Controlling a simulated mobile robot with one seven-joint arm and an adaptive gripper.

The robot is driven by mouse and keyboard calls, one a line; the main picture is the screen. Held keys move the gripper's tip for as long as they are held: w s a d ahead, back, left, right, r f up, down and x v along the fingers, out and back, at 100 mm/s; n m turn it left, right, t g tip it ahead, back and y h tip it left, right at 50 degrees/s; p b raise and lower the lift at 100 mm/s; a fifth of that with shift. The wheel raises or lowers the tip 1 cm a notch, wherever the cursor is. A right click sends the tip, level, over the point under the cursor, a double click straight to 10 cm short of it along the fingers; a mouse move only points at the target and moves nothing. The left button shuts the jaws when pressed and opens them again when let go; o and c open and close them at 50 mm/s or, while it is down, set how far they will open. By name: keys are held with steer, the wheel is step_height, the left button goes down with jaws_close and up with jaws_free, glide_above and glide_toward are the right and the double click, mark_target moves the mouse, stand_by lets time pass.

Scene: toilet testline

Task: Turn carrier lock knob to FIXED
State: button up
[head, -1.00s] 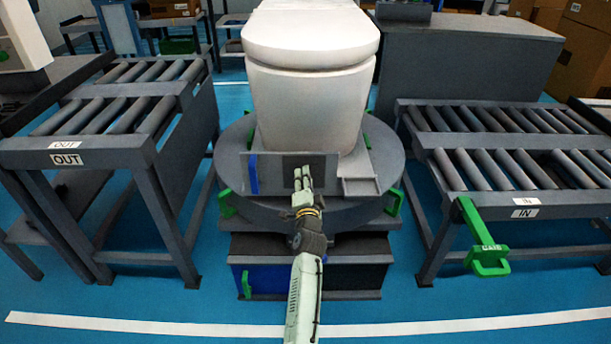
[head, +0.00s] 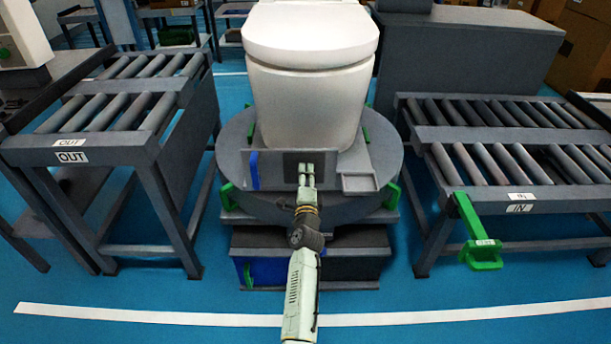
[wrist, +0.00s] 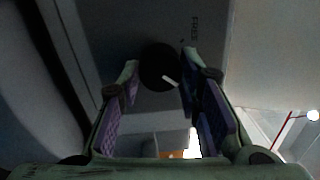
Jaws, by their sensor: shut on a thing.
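The carrier lock knob (wrist: 158,66) is a round black knob with a white pointer mark, on a grey panel in the wrist view. Small lettering, apparently FREE (wrist: 195,28), is beside it on the panel; the pointer is directed away from that lettering. My gripper (wrist: 163,80) has its two fingers on either side of the knob and is shut on it. In the head view my gripper (head: 306,176) reaches the dark plate on the carrier's front panel (head: 275,170). The knob is hidden there behind the fingers.
A white toilet (head: 310,85) stands on the round grey turntable (head: 232,160). The OUT roller conveyor (head: 120,148) is at left and the IN roller conveyor (head: 470,185) at right. A green handle (head: 480,250) hangs from the IN conveyor. Blue floor is clear in front.

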stand_by(0.3)
steer(key=o, duration=1.1)
steer(key=shift+o, duration=0.2)
steer(key=shift+s, duration=0.15)
steer(key=s, duration=1.1)
steer(key=shift+s+f, duration=0.25)
steer(key=shift+s, duration=0.15)
